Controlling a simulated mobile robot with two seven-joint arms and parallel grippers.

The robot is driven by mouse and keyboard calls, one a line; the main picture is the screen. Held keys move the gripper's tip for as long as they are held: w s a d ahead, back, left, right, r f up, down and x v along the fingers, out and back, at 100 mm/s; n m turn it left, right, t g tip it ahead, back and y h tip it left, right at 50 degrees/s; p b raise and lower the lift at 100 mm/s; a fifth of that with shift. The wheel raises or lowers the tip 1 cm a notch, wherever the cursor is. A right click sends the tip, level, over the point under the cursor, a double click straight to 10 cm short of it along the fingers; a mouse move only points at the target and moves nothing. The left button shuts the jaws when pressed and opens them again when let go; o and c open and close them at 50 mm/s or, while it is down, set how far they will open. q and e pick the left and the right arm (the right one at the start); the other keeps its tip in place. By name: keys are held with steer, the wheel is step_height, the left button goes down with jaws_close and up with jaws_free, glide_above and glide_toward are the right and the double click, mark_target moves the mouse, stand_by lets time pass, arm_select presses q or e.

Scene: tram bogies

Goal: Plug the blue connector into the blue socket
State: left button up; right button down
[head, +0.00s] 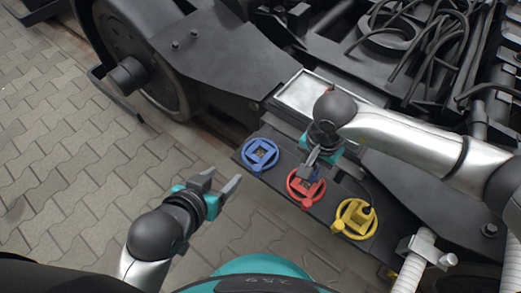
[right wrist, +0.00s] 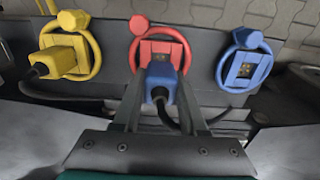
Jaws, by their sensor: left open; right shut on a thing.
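The blue socket (head: 260,154) is a blue ring with a square frame, at the left end of a dark panel; it is empty, and in the right wrist view it (right wrist: 244,66) sits at the right. My right gripper (head: 312,166) is shut on the blue connector (right wrist: 161,84), which trails a dark cable. The connector is in front of the red socket (right wrist: 160,48), one socket away from the blue one. I cannot tell whether it touches the red socket. My left gripper (head: 222,185) is open and empty, above the paving, left of the panel.
A yellow socket (head: 355,219) at the panel's other end holds a yellow connector (right wrist: 60,60). The dark bogie frame and a wheel (head: 135,60) stand behind the panel. Loose black cables lie at the upper right. The paving (head: 60,150) at the left is clear.

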arm_select(q)
steer(key=shift+r+p, duration=0.8)
steer(key=shift+r, duration=0.1)
arm_select(e)
steer(key=shift+r, duration=1.2)
